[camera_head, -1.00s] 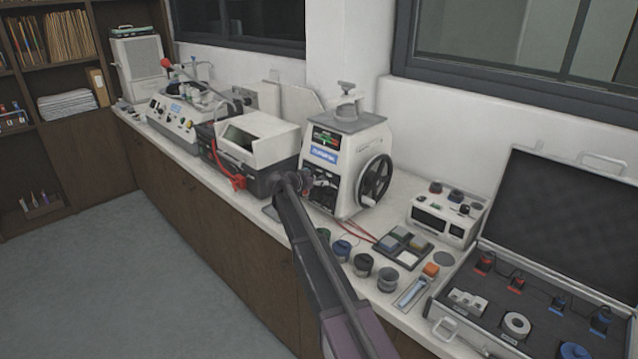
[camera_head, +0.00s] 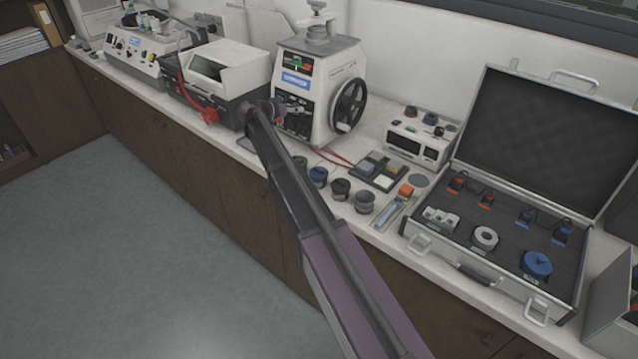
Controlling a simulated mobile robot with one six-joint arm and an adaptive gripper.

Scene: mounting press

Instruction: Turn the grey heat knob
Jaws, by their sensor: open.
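The mounting press (camera_head: 345,70) is a white cabinet on the bench, with a black handwheel (camera_head: 349,106) on its right side and a dark control panel on its front. My arm reaches up from the bottom of the view to the press. My gripper (camera_head: 292,109) is small and dark in the picture, open, in front of the lower part of the panel. I cannot make out the grey heat knob; it is too small or hidden behind my gripper. I cannot tell whether the gripper touches the panel.
A white-lidded machine with a red plug (camera_head: 208,116) stands left of the press. Several small jars (camera_head: 341,189), a sample tray (camera_head: 378,172), a white power box (camera_head: 420,137) and an open case (camera_head: 465,255) stand to the right. The floor (camera_head: 130,250) at left is clear.

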